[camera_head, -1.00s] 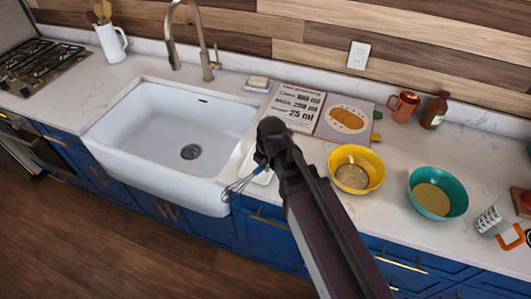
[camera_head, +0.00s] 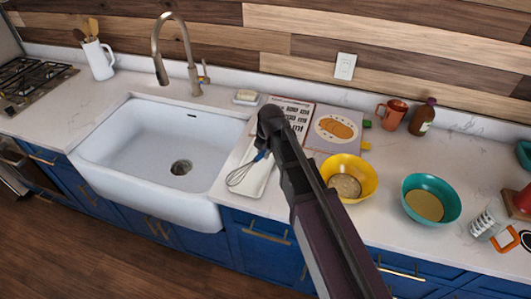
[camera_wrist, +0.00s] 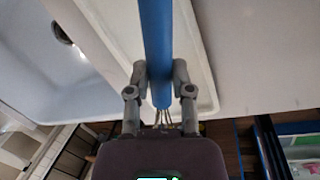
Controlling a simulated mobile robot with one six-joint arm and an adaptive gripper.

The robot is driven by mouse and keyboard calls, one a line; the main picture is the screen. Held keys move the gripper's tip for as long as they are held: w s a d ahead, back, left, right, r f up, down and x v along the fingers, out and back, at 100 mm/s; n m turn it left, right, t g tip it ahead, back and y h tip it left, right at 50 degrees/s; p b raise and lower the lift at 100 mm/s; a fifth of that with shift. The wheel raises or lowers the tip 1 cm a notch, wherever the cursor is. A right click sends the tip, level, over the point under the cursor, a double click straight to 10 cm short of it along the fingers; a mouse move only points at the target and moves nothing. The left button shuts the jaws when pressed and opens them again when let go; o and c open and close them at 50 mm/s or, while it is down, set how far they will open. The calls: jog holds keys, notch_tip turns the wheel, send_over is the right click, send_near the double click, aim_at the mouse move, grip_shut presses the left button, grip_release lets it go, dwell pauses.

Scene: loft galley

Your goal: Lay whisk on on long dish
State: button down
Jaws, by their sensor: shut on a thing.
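The whisk has a blue handle (camera_wrist: 155,35) and thin wire loops (camera_head: 240,177), which show in the head view left of my arm. My gripper (camera_wrist: 160,72) is shut on the handle, with one finger on each side. The long dish (camera_head: 264,182) is a narrow white tray on the counter just right of the sink. In the head view the whisk wires overlap the dish's left side. In the wrist view the dish (camera_wrist: 204,75) lies behind the handle. My arm hides part of the dish and handle; I cannot tell whether the whisk touches the dish.
The white sink (camera_head: 150,150) is left of the dish. An open cookbook (camera_head: 330,128) lies behind it. A yellow bowl (camera_head: 368,178) and a teal bowl (camera_head: 448,195) stand to the right. A copper mug (camera_head: 392,112) and brown bottle (camera_head: 422,118) stand near the wall.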

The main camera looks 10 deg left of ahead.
jog(key=shift+w+f, duration=0.1)
jog(key=shift+w, duration=1.2)
jog(key=shift+w, duration=0.1)
jog(key=shift+w+a, duration=0.1)
jog(key=shift+w, duration=0.2)
jog(key=shift+b+x, duration=1.05)
jog(key=shift+b, duration=0.05)
jog(key=shift+w+d+f+b, duration=0.1)
jog(key=shift+d+f+b, duration=0.1)
jog(key=shift+f+b, duration=0.6)
jog(key=shift+f, duration=0.1)
jog(key=c, duration=0.5)
grip_release()
